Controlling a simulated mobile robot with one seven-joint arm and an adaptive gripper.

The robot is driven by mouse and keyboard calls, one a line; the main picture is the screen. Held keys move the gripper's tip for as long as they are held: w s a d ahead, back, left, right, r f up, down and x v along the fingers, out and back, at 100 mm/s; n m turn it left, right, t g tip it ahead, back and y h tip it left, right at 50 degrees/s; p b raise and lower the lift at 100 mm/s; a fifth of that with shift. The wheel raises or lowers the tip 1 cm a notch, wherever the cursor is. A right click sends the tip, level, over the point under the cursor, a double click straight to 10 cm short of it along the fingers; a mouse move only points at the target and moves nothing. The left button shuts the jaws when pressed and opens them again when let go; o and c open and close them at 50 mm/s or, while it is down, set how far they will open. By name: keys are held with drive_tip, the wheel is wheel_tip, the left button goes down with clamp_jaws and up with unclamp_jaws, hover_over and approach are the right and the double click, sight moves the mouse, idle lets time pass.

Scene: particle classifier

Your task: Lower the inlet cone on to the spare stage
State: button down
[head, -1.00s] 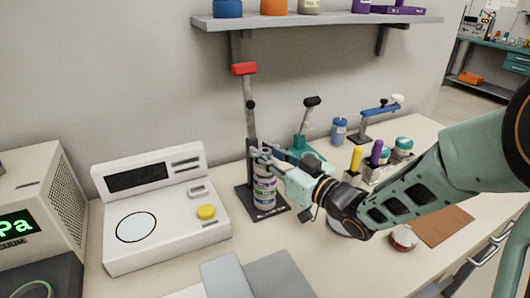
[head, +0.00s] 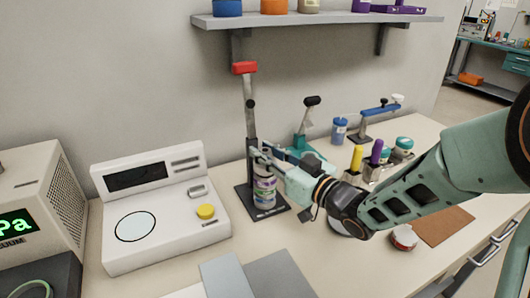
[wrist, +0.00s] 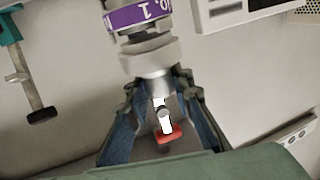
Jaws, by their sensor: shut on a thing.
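My gripper (head: 262,158) is shut on the grey metal inlet cone. The cone (wrist: 147,60) shows between the fingers in the wrist view, its narrow end toward the red handle. Beyond its wide end is a grey stage with a purple band (wrist: 138,14) marked "No. 1". The cone and this stage look in line and very close; I cannot tell whether they touch. In the head view, a banded stack (head: 264,188) stands upright under my gripper on the dark base plate of a clamp stand (head: 247,190). My fingers hide the cone there, and I cannot tell which piece is the spare stage.
The stand's column and red handle (head: 244,68) rise just behind my gripper. A white instrument (head: 160,215) with a yellow button is at left. A teal stand (head: 308,125) and a rack with yellow and purple tools (head: 370,172) are at right. A shelf (head: 315,20) hangs above.

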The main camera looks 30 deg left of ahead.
drive_tip(key=shift+f+b, duration=0.4)
drive_tip(key=c, duration=1.6)
unclamp_jaws()
